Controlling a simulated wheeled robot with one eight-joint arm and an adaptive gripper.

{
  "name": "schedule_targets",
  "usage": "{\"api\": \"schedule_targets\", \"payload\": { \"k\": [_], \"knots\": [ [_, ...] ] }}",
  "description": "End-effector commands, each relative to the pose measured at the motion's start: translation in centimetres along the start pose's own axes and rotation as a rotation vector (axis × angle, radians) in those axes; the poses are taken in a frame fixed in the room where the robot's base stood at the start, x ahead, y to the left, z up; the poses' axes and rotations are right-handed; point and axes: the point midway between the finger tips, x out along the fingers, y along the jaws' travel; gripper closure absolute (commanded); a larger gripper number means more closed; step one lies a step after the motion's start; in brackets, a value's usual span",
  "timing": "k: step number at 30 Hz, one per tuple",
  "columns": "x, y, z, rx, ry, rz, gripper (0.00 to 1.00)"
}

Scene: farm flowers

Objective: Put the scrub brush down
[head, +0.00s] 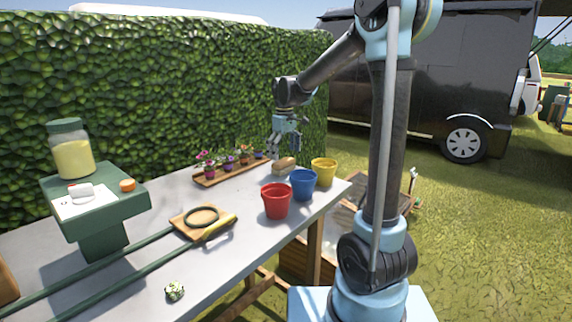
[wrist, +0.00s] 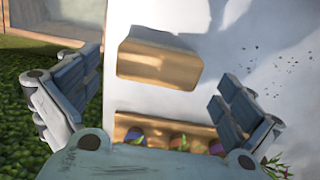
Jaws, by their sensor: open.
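The scrub brush (head: 284,166) is a tan wooden block lying on the grey table (head: 150,270) near its far right end, behind the blue bucket. In the wrist view the brush (wrist: 160,62) shows as a plain wooden block flat on the pale tabletop, between the directions of my two fingers. My gripper (head: 284,151) is open and points down just above the brush. Its fingers stand wide apart on either side in the wrist view, and I see no contact with the block. The underside of the brush is hidden.
A wooden tray of potted flowers (head: 205,182) stands close to the brush. Red (head: 276,203), blue (head: 303,187) and yellow (head: 323,174) buckets stand along the table's right edge. A board with a ring and yellow-handled tool (head: 215,229) lies mid-table. A hedge (head: 150,95) borders the back.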

Motion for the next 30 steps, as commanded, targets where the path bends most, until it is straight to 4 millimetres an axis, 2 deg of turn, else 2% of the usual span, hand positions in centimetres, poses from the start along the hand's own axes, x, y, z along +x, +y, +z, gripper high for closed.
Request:
{"api": "schedule_targets", "payload": {
  "k": [6, 12, 18, 30],
  "knots": [
    [-4.0, 0.0, 0.0, 0.0, 0.0, 0.0, 0.0],
    [-6.5, 0.0, 0.0, 0.0, 0.0, 0.0, 0.0],
    [-7.5, 0.0, 0.0, 0.0, 0.0, 0.0, 0.0],
    [-7.5, 0.0, 0.0, 0.0, 0.0, 0.0, 0.0]
  ]
}}
